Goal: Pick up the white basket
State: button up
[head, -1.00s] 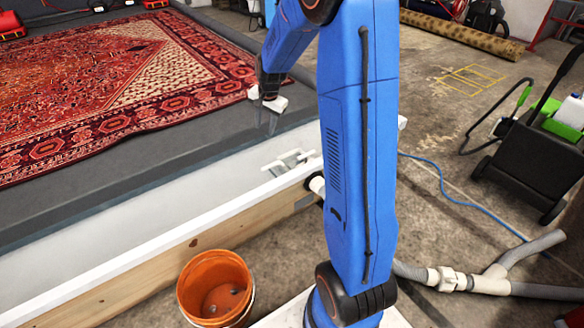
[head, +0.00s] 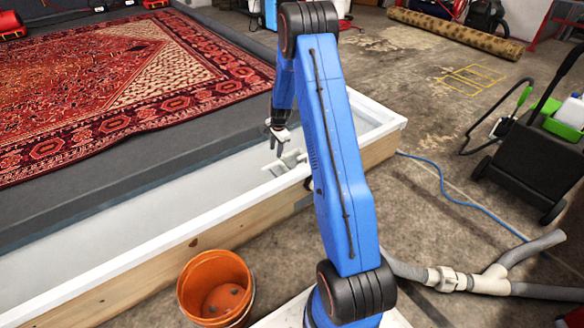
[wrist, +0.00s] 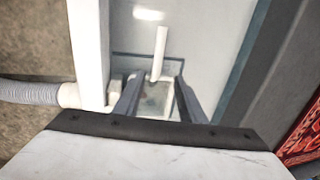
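The white basket (head: 294,161) is a small, pale, open box low in the white-walled trough, close to its near wall. It also shows in the wrist view (wrist: 157,98), with an upright white bar (wrist: 160,48) at its far side. My gripper (head: 279,150) points down just above the basket in the head view. In the wrist view its two fingers (wrist: 156,86) are apart, one at each side of the basket, with nothing held. I cannot tell whether they touch it or how high above it they are. The basket's near part is hidden by my gripper.
The white trough rim (head: 235,204) and wooden side (head: 165,260) run close beside the basket. A grey platform (head: 130,165) with a red patterned rug (head: 110,90) borders the far side. An orange bucket (head: 214,287) stands on the floor. Grey pipes (head: 490,282) lie right.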

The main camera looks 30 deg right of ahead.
send_near(284, 166)
jog(key=w+a+f, duration=0.2)
jog(key=a+f, duration=0.1)
jog(key=w+a+f, duration=0.1)
jog(key=f, duration=0.1)
jog(key=shift+a, duration=0.4)
jog(key=shift+w+d+f, duration=0.1)
jog(key=shift+w+f, duration=0.05)
jog(key=shift+f, duration=1.2)
jog(key=shift+w+f, duration=0.1)
jog(key=shift+f, duration=1.25)
grip_shut()
